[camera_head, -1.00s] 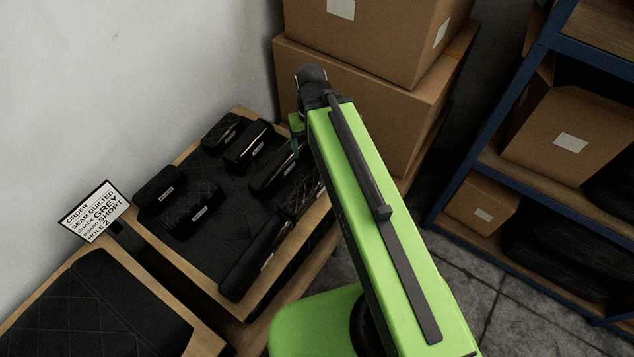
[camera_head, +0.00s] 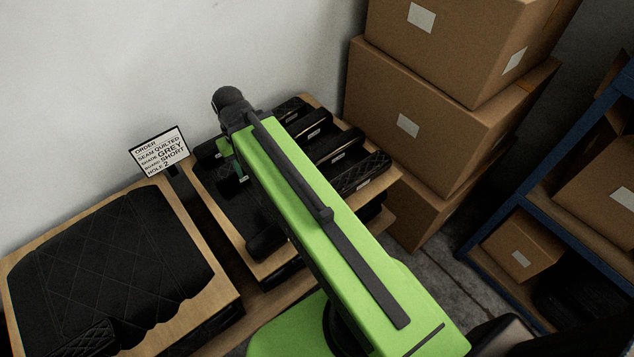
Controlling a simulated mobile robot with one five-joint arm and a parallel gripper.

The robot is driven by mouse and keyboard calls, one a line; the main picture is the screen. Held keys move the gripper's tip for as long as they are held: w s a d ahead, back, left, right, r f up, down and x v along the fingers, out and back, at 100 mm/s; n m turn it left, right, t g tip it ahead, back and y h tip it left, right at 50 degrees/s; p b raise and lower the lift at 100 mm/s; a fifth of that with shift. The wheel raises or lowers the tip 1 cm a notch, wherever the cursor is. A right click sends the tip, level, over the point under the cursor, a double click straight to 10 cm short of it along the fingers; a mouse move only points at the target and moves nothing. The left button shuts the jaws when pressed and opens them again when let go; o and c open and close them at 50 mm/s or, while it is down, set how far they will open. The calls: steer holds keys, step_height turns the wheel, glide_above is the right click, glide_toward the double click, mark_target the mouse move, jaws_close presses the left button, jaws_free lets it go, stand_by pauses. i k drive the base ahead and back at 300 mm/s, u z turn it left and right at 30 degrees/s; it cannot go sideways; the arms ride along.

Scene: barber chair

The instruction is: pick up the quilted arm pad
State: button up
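Several black arm pads lie on a wooden tray (camera_head: 318,104) lined with dark quilted cloth. One pad with a clear diamond quilt (camera_head: 359,175) lies at the tray's right side with a small white label. Other dark pads (camera_head: 306,125) lie behind it, some partly hidden by my green arm. An order card (camera_head: 160,150) reads seam quilted, shade grey, board short, hole 2.
A second wooden stand (camera_head: 190,226) with a black quilted cover is at left front. Stacked cardboard boxes (camera_head: 440,110) stand behind the tray at right. A blue shelf frame (camera_head: 500,215) with boxes is at far right. The white wall (camera_head: 110,70) is close behind.

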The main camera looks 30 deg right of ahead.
mark_target(355, 177)
steer(key=u, duration=1.25)
steer(key=k, duration=0.8)
steer(key=u, duration=0.7)
steer(key=k, duration=0.85)
steer(key=z, duration=0.2)
steer(key=i, duration=0.85)
steer(key=u, duration=0.1)
